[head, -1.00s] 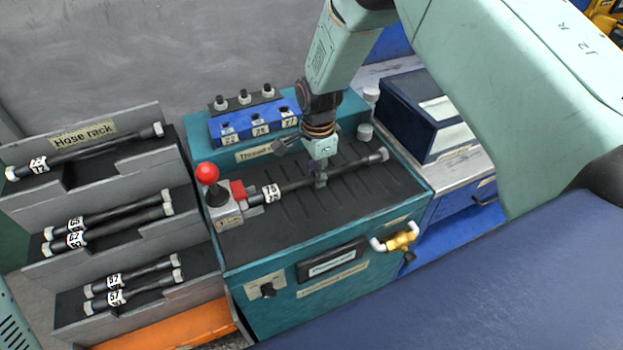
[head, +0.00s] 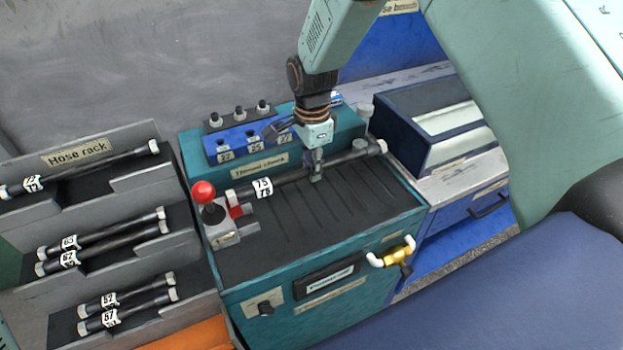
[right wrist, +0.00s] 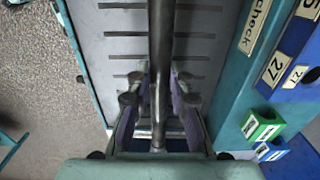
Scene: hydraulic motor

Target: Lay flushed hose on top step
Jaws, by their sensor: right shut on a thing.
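A black hose (head: 290,178) with pale end fittings and a white label near its left end is held over the ribbed top of the teal bench unit. In the right wrist view the hose (right wrist: 160,45) runs lengthwise between the fingers (right wrist: 160,100). The grey hose rack (head: 190,250) stands at the left with stepped shelves. Its top step bears one labelled hose (head: 90,168); the middle and lower steps bear two each. My left gripper is out of view.
A clamp block with a red-knobbed lever (head: 204,192) stands at the bench unit's left edge, between hose and rack. A blue thread-check block (head: 238,145) stands behind. A brass valve (head: 398,254) juts from the front. A dark blue bin (head: 430,115) is at the right.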

